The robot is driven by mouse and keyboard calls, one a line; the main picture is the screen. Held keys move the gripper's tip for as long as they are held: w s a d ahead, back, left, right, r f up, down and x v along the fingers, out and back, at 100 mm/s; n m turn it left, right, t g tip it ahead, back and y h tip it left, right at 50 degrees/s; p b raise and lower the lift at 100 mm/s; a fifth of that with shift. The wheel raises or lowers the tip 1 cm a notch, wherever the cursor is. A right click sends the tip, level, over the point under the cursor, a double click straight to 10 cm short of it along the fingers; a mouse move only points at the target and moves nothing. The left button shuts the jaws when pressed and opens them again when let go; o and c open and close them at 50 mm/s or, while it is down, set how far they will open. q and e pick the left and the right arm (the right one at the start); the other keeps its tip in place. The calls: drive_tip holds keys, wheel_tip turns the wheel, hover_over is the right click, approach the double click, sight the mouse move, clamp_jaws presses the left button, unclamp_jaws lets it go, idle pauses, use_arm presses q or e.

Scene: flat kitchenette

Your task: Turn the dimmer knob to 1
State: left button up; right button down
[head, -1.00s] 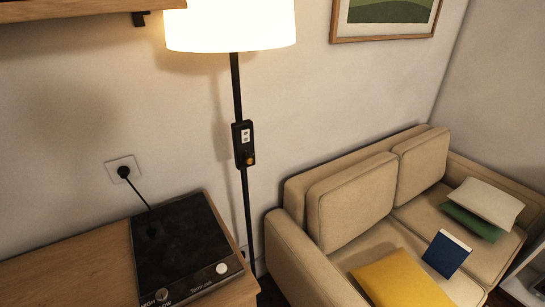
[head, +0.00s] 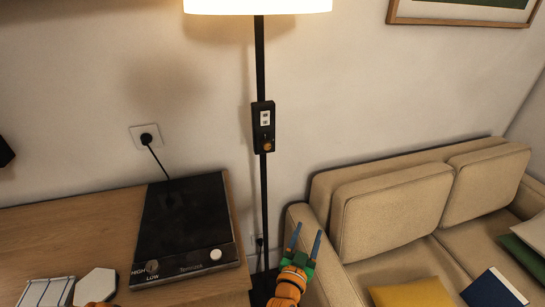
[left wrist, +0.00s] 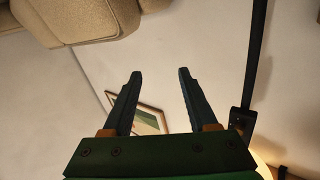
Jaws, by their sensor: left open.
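The dimmer knob (head: 268,147) is small, round and orange. It sits low on a black control box (head: 264,118) fixed to the black pole of the floor lamp. A pale panel with small dark marks (head: 265,117) is above the knob; I cannot read it. My left gripper (head: 307,236) is open and empty, below and to the right of the box, in front of the sofa arm and apart from the pole. In the left wrist view its two dark fingers (left wrist: 158,78) are spread with nothing between them. The box (left wrist: 241,122) shows there at the right, beside the fingers.
The lit lampshade (head: 258,5) tops the pole (head: 263,200). A wooden counter (head: 90,225) with a black cooktop (head: 187,220) stands left of the pole. A beige sofa (head: 390,205) with cushions is at the right. The wall around the box is clear.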

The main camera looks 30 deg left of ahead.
use_arm(q)
drive_tip(key=w+a+r+n+t+y, duration=0.1)
drive_tip(key=a+r+n+y, duration=0.1)
drive_tip(key=r+y, duration=0.15)
drive_tip(key=w+a+r+n+y, duration=0.1)
drive_tip(key=a+r+n+y, duration=0.1)
drive_tip(key=r, duration=0.3)
drive_tip(key=n+g+y+b, duration=0.2)
drive_tip(key=n+g+y, duration=0.3)
drive_tip(key=n+y, duration=0.35)
approach(268, 147)
drive_tip(key=w+a, duration=0.1)
drive_tip(key=a, duration=0.1)
drive_tip(key=shift+m, duration=0.25)
drive_tip(key=x, duration=0.4)
drive_tip(key=b+x, duration=0.1)
drive_tip(key=x, duration=0.1)
drive_tip(key=shift+w+r, duration=0.25)
drive_tip(key=shift+r, duration=0.15)
clamp_jaws()
use_arm(e)
wheel_tip(268, 147, down, 4)
drive_tip(key=shift+r, duration=0.1)
